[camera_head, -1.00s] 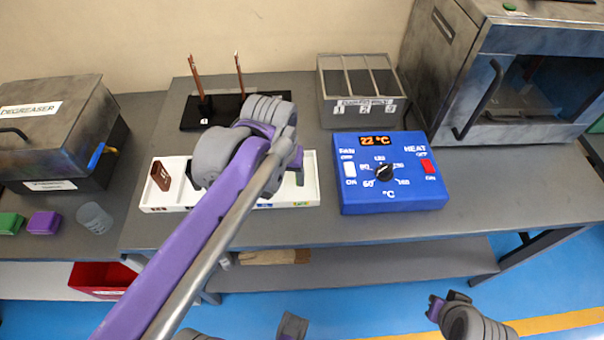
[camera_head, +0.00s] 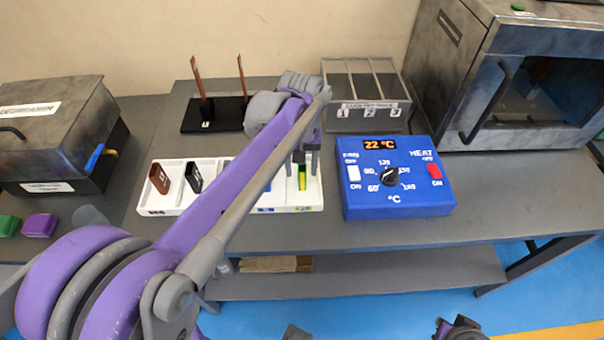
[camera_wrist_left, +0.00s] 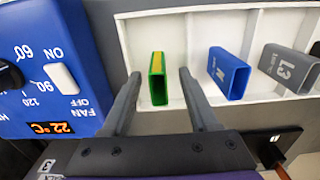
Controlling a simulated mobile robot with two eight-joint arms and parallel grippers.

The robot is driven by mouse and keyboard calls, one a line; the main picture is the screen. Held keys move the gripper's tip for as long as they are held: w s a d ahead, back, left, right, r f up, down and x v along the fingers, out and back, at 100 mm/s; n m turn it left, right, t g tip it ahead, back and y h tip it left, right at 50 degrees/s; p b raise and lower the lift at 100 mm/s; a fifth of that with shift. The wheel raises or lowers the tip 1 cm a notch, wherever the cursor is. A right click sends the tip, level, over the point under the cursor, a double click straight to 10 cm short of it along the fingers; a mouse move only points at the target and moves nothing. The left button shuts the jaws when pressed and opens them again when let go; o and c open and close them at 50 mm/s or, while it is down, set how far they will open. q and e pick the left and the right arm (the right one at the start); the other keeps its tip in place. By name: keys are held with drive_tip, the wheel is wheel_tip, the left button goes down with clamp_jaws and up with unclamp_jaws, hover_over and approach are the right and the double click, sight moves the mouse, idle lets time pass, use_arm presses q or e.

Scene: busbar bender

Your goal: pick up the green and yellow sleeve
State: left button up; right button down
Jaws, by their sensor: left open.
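The green and yellow sleeve (camera_head: 302,178) stands in the right end compartment of the white tray (camera_head: 172,210). In the left wrist view the sleeve (camera_wrist_left: 157,84) shows its open end and lies between my two fingers. My left gripper (camera_head: 307,158) is open just above it, with one finger on either side (camera_wrist_left: 160,75). A gap shows between each finger and the sleeve in the wrist view. My left forearm hides the middle of the tray in the head view.
The tray also holds a brown sleeve (camera_head: 159,178), a black sleeve (camera_head: 194,176), a blue sleeve (camera_wrist_left: 228,73) and a grey sleeve (camera_wrist_left: 289,69). A blue heat control box (camera_head: 397,195) stands close to the right. A numbered rack (camera_head: 362,118) and a black stand with copper bars (camera_head: 215,114) are behind.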

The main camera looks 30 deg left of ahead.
sight(302, 175)
use_arm(q)
wheel_tip(302, 175, down, 3)
drive_tip(key=shift+w+f, duration=0.1)
drive_tip(key=shift+c, duration=0.3)
clamp_jaws()
